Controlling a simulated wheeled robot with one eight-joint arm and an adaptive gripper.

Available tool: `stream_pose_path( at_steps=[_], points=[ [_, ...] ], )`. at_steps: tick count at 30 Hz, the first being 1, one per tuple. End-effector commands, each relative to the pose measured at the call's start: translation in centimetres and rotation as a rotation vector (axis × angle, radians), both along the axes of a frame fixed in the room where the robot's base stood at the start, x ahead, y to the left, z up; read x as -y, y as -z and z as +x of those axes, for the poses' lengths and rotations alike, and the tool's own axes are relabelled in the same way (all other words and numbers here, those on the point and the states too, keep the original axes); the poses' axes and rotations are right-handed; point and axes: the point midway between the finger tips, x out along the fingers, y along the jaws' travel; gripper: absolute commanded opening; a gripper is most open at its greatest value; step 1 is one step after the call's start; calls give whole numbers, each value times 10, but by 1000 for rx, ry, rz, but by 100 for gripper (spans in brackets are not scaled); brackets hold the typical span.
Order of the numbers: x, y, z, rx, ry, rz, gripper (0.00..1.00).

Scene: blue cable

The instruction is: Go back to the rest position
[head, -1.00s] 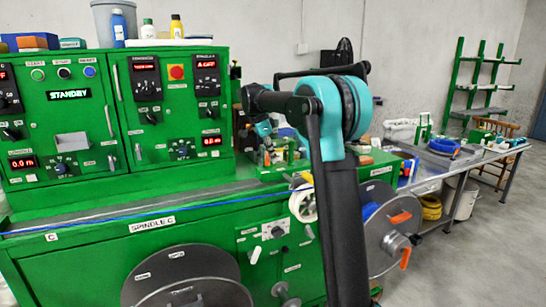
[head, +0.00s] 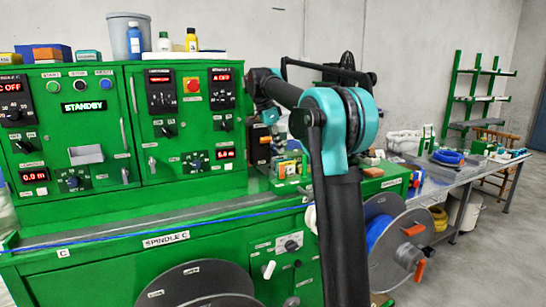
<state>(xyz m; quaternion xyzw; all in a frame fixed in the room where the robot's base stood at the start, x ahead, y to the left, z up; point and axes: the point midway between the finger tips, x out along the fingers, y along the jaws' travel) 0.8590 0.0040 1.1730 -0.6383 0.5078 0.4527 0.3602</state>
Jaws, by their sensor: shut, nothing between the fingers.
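My arm rises from the bottom middle of the head view to a teal and black elbow. Its forearm reaches back to the left over the green machine and ends in a dark and teal wrist joint near the right side of the cabinet. I cannot make out my gripper or its fingers there. The blue cable (head: 215,222) runs as a thin line along the front ledge of the machine. It passes behind my arm. More blue cable shows on the grey reel (head: 377,231) at the right.
The green cabinet (head: 95,110) reads STANDBY. Bottles and a grey bucket (head: 120,38) stand on top. A metal bench (head: 465,170) holds a blue coil (head: 447,157). A green rack (head: 477,95) stands by the back wall. Open floor lies at the right.

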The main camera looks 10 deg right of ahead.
Motion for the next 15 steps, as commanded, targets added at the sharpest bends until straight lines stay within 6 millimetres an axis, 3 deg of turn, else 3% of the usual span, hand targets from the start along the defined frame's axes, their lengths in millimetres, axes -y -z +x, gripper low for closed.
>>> stream_pose_path(
  at_steps=[5,11,15],
  points=[
    [9,11,-13,-10,-69,14,0],
    [25,79,-68,-36,-349,58,0],
    [36,139,-124,-38,-581,77,0]
  ],
)
